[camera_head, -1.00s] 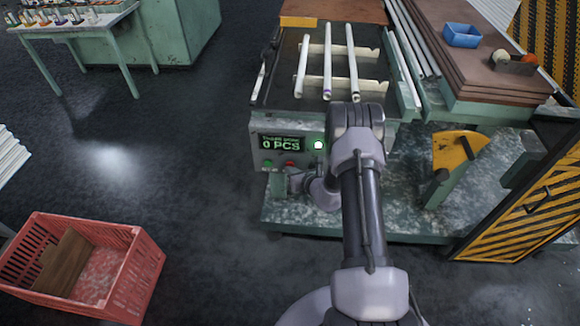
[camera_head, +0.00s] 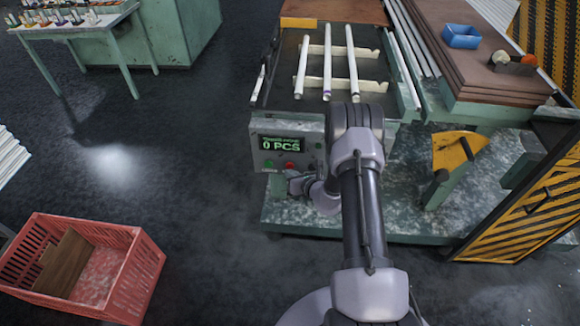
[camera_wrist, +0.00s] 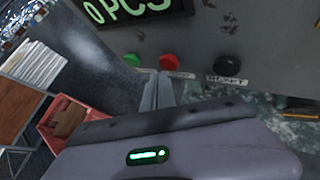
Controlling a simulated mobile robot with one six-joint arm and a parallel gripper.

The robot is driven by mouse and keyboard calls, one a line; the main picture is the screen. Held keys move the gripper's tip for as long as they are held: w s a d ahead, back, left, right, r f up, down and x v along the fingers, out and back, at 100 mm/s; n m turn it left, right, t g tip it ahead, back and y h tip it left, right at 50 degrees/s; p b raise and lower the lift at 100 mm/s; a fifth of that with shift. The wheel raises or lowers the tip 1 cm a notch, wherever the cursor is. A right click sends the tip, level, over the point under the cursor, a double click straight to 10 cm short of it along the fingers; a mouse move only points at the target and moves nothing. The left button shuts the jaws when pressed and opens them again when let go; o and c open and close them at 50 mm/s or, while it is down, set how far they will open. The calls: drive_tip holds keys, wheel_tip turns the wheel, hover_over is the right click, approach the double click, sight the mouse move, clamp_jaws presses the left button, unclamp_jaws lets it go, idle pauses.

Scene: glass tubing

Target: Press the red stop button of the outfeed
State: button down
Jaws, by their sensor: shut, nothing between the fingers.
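The red stop button (camera_head: 289,165) sits low on the grey control panel (camera_head: 258,147) at the front of the outfeed. In the head view the gripper is small and partly hidden by my arm. The panel display (camera_head: 281,144) reads 0 PCS.
Three white tubes (camera_head: 327,65) lie on rails on the outfeed above the panel. A red crate (camera_head: 140,268) stands on the floor at left. A striped yellow and black panel (camera_head: 520,210) stands at right. The floor between crate and machine is clear.

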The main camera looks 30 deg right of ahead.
drive_tip(key=shift+s+a, duration=0.1)
drive_tip(key=shift+s, duration=0.05)
drive_tip(key=shift+s+a+p, duration=0.25)
drive_tip(key=shift+s+a, duration=0.45)
drive_tip(key=shift+s, duration=0.35)
drive_tip(key=shift+s+a+p, duration=0.2)
drive_tip(key=shift+s+a, duration=0.45)
drive_tip(key=shift+s, duration=0.35)
